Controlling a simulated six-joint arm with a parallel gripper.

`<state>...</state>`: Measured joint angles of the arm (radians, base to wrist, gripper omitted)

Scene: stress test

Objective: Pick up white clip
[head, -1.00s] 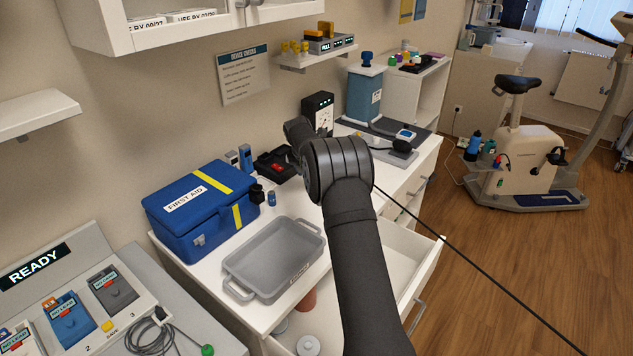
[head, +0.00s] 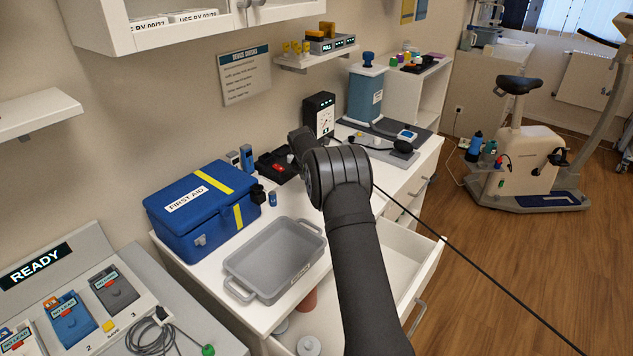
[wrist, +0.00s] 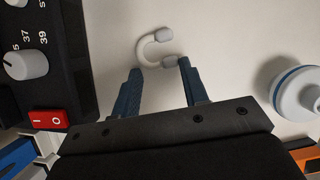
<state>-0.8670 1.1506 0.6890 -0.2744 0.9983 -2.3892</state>
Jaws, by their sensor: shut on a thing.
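The white clip (wrist: 155,47) is a small C-shaped piece with grey rounded ends. It shows at the fingertips in the wrist view, over a pale surface. My gripper (wrist: 158,76) has blue fingers, one on each side of the clip's lower part, and is shut on it. The clip's curved top sticks out past the fingertips. Whether it touches the surface below I cannot tell. In the head view my own arm hides the gripper and the clip.
A black device with a dial knob (wrist: 27,64) and red switch (wrist: 48,119) stands close on the left in the wrist view. A white-and-blue round object (wrist: 298,93) is on the right. In the head view, a blue first-aid box (head: 203,208) and grey tray (head: 245,289) stand left of my arm.

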